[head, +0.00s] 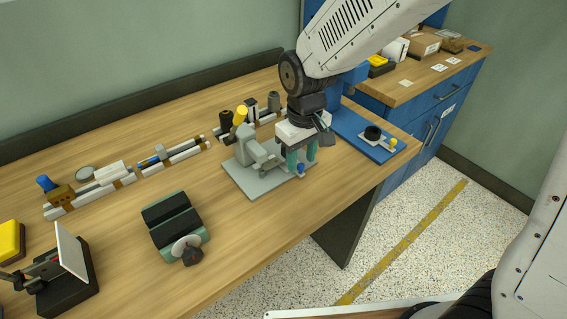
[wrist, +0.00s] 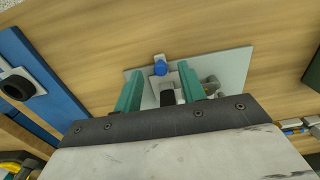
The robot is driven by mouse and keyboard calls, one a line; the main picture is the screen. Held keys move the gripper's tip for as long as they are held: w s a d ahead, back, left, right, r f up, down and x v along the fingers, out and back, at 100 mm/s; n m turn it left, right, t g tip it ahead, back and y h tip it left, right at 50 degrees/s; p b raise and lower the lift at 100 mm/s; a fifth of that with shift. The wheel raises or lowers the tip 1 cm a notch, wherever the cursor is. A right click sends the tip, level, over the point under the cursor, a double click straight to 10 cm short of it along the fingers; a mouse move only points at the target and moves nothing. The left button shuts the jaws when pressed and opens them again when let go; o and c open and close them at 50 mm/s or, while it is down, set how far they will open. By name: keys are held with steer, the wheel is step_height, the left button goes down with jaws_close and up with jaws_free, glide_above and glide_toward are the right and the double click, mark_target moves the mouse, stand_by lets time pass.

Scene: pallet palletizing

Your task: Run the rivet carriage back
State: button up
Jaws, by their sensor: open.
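My gripper (head: 301,160) is open, pointing down over the plate's right end. In the wrist view, my gripper (wrist: 160,70) has its green fingers either side of a small pale block, which looks like the rivet carriage (wrist: 155,86). A blue knob (wrist: 160,67) sits at the block's end; it also shows in the head view (head: 301,169). A dark part stands between the fingers. I cannot tell whether either finger touches the block.
A blue board (head: 352,128) with a black round part lies right of the plate. A green vise-like block (head: 175,225) stands left. Rails with small parts run along the back. A black stand with a white panel (head: 71,250) is front left. Bare wood lies between.

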mark_target(302, 165)
steer(key=shift+r, duration=1.95)
steer(key=shift+s, duration=0.1)
steer(key=s+d+r+m, duration=0.3)
steer(key=s+d+r, duration=0.2)
steer(key=s+d, duration=0.4)
steer(key=s+d+r+m+t, duration=0.1)
steer(key=s+d+r+m, duration=0.2)
steer(key=s+d+r, duration=0.3)
steer(key=s+d, duration=0.4)
steer(key=s, duration=0.1)
steer(key=shift+s+d+m, duration=0.3)
steer(key=shift+m, duration=0.1)
